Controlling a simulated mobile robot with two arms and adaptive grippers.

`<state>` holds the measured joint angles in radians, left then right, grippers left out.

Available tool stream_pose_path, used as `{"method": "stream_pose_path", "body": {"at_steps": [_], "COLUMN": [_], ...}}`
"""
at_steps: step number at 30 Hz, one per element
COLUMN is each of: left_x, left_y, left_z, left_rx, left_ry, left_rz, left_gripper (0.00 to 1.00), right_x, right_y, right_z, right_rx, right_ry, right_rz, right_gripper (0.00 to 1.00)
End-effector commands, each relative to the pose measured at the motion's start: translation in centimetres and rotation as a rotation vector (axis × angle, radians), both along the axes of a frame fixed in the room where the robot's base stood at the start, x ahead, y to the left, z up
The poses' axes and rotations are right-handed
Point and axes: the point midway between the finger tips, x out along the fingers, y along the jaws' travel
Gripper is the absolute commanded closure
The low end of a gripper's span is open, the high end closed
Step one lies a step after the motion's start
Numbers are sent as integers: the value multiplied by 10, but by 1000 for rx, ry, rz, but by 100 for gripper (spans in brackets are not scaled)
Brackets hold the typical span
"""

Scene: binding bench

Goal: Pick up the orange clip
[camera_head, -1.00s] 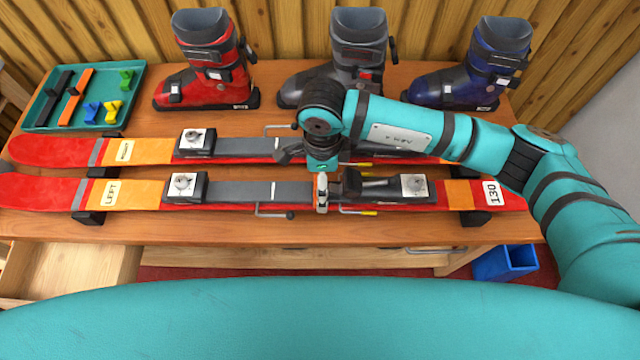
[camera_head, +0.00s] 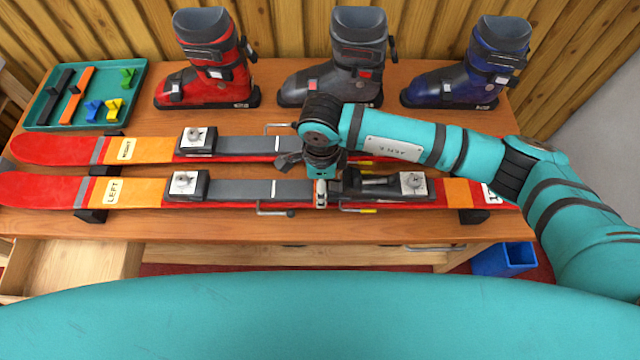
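A long, thin orange piece (camera_head: 77,95) with a dark middle part lies in the teal tray (camera_head: 43,117) at the back left. It is the only orange loose piece I see, and I cannot tell for sure that it is a clip. My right gripper (camera_head: 321,201) points down at the near ski, just left of its dark heel binding (camera_head: 375,184), far from the tray. It is seen edge-on, so whether its fingers are open or hold anything is unclear. My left gripper is not in view.
The tray also holds a black piece (camera_head: 52,96) and blue, yellow and green clips. Two red and orange skis lie across the bench. Red (camera_head: 208,75), grey (camera_head: 335,80) and blue (camera_head: 460,80) boots stand behind them. An open drawer (camera_head: 85,265) is at the front left.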

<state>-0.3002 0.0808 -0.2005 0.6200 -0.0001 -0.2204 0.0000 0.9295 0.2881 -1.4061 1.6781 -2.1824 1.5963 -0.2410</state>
Motion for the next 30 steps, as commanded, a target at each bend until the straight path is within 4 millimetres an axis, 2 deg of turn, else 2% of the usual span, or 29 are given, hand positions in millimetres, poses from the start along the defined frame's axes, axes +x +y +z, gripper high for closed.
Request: {"method": "stream_pose_path", "body": {"at_steps": [10,17,20,21,30], "left_x": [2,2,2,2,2], "left_y": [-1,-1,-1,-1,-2], "left_z": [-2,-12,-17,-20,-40], "left_rx": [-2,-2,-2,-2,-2], "left_ry": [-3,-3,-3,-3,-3], "left_rz": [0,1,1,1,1], "left_gripper": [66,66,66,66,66], "right_x": [1,1,-13,-20,-77], "right_y": [0,1,15,21,78], "right_z": [6,33,35,36,43], "right_rx": [0,3,3,4,3], "right_ry": [-3,-5,-1,-1,0], "right_rz": [1,2,7,9,10], "right_gripper": [63,63,63,68,68]}}
